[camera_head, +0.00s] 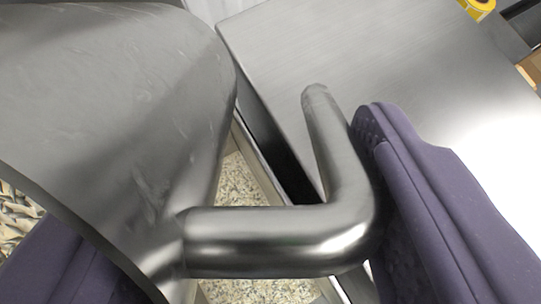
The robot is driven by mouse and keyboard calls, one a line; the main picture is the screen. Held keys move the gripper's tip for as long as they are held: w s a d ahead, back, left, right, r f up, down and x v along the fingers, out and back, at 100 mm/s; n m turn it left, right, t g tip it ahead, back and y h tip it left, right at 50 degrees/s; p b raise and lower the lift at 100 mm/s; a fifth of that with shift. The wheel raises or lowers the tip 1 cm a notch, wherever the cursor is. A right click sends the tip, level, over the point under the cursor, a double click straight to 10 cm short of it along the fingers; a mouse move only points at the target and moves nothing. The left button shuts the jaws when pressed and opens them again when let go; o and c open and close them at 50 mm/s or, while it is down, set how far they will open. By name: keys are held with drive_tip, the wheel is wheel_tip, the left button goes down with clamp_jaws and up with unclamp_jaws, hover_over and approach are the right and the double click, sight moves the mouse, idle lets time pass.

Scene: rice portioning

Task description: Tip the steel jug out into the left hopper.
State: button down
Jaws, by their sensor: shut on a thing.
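The steel jug (110,110) fills the left of the view, large and close, with scratched grey metal. Its bent tubular handle (280,240) reaches right from the body and turns up to a free rounded end. My gripper (225,230) has purple ridged fingers. The right finger lies against the outer side of the handle. The left finger is at the lower left, partly hidden behind the jug. The gripper is shut on the jug. The jug's mouth and contents are hidden. I cannot make out the left hopper.
A brushed steel surface (370,50) spreads across the upper right, with a dark gap along its left edge. A yellow roll (478,8) lies at the top right corner. Speckled floor (243,180) shows below. Pale speckled material at the far left edge is unclear.

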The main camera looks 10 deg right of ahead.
drive_tip(key=shift+s+a+r+t+b, duration=0.15)
drive_tip(key=shift+t+b, duration=0.3)
drive_tip(key=shift+b, duration=1.4)
drive_tip(key=shift+d+r+t+b, duration=0.15)
drive_tip(key=shift+t+b, duration=0.35)
drive_tip(key=shift+b, duration=1.35)
drive_tip(key=shift+s+a+r+t+b, duration=0.1)
drive_tip(key=shift+r+t+b, duration=0.25)
drive_tip(key=shift+b, duration=1.5)
drive_tip(key=t+b, duration=0.1)
drive_tip(key=b, duration=0.5)
drive_tip(key=t+b, duration=0.1)
drive_tip(key=b, duration=0.4)
drive_tip(key=shift+s+r+t+h+b, duration=0.2)
drive_tip(key=shift+r+t+h+b, duration=0.1)
drive_tip(key=shift+r+h+b, duration=0.1)
drive_tip(key=t+b, duration=0.1)
drive_tip(key=b, duration=0.5)
drive_tip(key=s+t+b, duration=0.1)
drive_tip(key=b, duration=0.5)
drive_tip(key=shift+r+t, duration=0.4)
drive_tip(key=shift+s+r+t+h+b, duration=0.25)
drive_tip(key=shift+t+b, duration=0.35)
drive_tip(key=shift+b, duration=1.7)
drive_tip(key=shift+w+r, duration=0.1)
